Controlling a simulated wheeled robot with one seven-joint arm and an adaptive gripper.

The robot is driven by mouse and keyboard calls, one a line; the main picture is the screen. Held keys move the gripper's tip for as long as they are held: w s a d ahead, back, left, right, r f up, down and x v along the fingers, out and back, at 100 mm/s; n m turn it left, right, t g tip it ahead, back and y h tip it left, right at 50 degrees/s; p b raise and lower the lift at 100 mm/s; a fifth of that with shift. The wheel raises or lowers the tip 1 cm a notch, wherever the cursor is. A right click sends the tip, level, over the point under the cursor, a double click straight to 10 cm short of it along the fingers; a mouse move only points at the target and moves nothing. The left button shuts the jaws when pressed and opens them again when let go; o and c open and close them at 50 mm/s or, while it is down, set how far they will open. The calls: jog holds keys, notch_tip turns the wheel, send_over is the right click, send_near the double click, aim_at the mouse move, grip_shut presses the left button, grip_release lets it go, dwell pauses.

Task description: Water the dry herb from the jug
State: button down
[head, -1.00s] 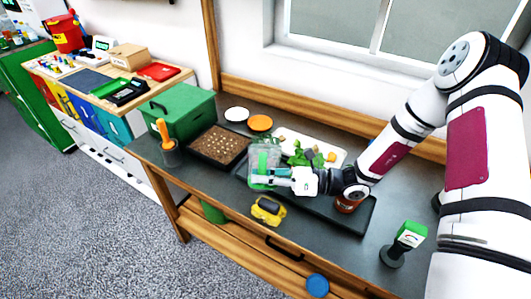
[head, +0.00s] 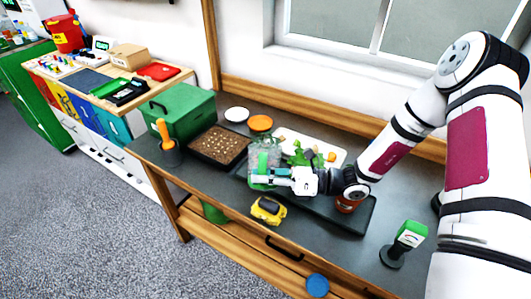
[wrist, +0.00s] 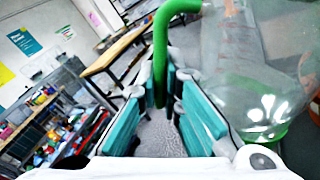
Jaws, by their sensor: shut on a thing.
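My gripper (head: 280,180) is shut on the green handle (wrist: 160,50) of the clear jug (head: 264,152). In the wrist view, the jug's see-through body (wrist: 245,75) fills the upper right. In the head view, the jug is over the dark tray, left of some green leaves (head: 299,155). A terracotta pot (head: 347,205) stands on the tray below my wrist, partly hidden by my arm. I cannot tell which plant is dry, nor how much water the jug holds.
The dark tray (head: 345,226) lies on the grey bench. A seed tray (head: 219,145) and green box (head: 181,110) are at left. A white board (head: 330,146) lies behind. A yellow-black device (head: 268,210) is near the front edge; a green-topped tool (head: 405,242) stands right.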

dwell(0.8)
jog(key=shift+s+f+n, duration=0.3)
jog(key=shift+s+f, duration=0.05)
jog(key=shift+f, duration=0.1)
jog(key=shift+s+a+f+n+p, duration=0.1)
jog(key=shift+s+f+n+p, duration=0.5)
jog(key=shift+n, duration=0.35)
jog(key=shift+s+f+n+p, duration=0.25)
jog(key=shift+f+n+p, duration=0.15)
jog(key=shift+n+p, duration=0.5)
jog(key=shift+s+a+f+n+p, duration=0.1)
jog(key=shift+s+f+n+p, duration=0.4)
jog(key=shift+n, duration=0.55)
jog(key=shift+w, duration=0.1)
